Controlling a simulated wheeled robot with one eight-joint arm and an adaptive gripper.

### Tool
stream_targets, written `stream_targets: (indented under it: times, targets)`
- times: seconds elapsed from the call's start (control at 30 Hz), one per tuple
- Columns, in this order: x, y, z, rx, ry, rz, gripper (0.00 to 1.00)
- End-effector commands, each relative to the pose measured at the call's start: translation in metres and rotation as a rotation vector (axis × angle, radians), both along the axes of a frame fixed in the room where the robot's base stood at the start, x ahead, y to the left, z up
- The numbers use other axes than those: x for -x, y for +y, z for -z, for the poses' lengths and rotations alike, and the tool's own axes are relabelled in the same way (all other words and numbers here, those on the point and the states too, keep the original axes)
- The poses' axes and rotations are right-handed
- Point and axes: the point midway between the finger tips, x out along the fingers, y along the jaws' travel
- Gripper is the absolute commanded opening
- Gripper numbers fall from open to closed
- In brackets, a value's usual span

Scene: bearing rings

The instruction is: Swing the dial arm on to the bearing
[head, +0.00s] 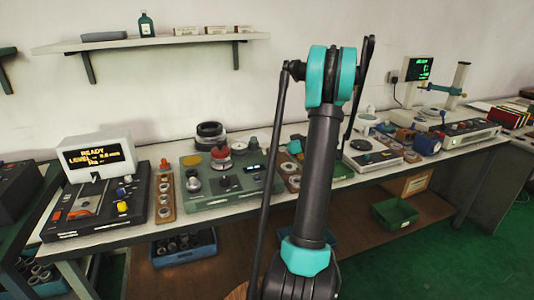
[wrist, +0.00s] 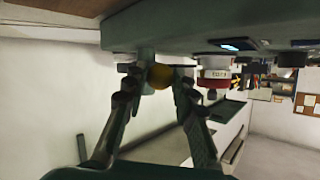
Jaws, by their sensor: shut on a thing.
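In the wrist view, which is upside down, my gripper (wrist: 157,82) has its two dark fingers on either side of a round yellow knob (wrist: 160,76). The knob sits beside a grey-green post under the green machine's body (wrist: 230,30). I cannot tell whether this knob belongs to the dial arm. In the head view the green machine (head: 205,202) stands mid-bench with a red-topped stack (head: 217,148) on it; a red and white labelled part (wrist: 215,73) shows in the wrist view. My arm hides the gripper in the head view. I cannot pick out the bearing surely.
A black console with a READY display (head: 95,155) stands at the left, beside a wooden strip of small parts (head: 164,205). Black rings (head: 210,130) lie behind the green machine. A grey instrument (head: 372,155) and a green screen (head: 420,68) are to the right.

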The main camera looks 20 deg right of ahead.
Motion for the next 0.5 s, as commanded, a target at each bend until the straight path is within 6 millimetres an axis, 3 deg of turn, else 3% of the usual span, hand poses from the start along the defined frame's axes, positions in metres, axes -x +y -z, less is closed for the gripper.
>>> stream_targets:
  times: [0.5]
  targets:
    - [-0.017, -0.020, 0.000, 0.001, -0.003, 0.009, 0.00]
